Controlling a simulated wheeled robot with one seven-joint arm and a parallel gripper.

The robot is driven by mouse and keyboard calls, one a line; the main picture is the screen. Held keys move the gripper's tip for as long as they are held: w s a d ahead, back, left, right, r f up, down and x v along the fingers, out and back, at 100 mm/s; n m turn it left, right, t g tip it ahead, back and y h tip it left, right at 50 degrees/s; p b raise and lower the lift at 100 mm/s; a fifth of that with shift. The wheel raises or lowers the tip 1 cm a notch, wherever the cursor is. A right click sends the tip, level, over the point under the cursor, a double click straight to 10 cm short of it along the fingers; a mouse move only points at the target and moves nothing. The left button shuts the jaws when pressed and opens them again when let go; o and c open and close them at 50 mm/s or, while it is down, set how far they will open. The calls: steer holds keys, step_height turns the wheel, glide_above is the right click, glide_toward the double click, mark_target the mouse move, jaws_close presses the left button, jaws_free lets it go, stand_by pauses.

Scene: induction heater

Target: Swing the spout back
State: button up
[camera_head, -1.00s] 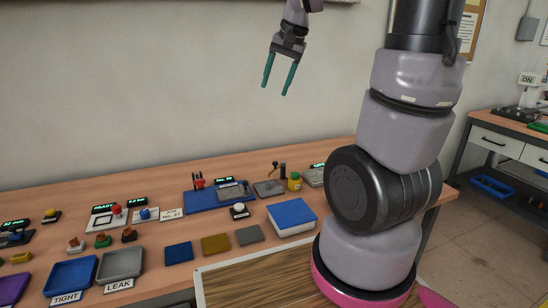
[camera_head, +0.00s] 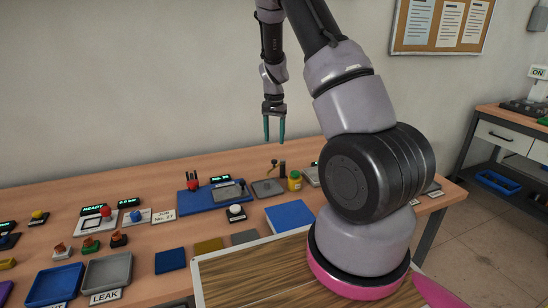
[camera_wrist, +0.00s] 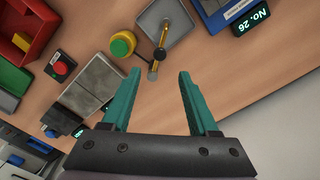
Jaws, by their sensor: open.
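My gripper (camera_head: 274,139) is open, empty and points straight down above the spout. In the wrist view, my gripper's green fingers (camera_wrist: 158,75) are spread, with the spout's end in the picture between their tips. I cannot tell the height gap; no contact is visible.
A yellow jar with a green top (camera_head: 295,181) stands close beside the post. A blue base with grey blocks (camera_head: 216,195) lies to the left, and a blue box (camera_head: 290,215) lies in front. The red button (camera_wrist: 62,67) also sits nearby.

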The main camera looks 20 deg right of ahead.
step_height(320, 180, down, 9)
steer(key=shift+r, duration=0.1)
stand_by(0.3)
jaws_close()
stand_by(1.3)
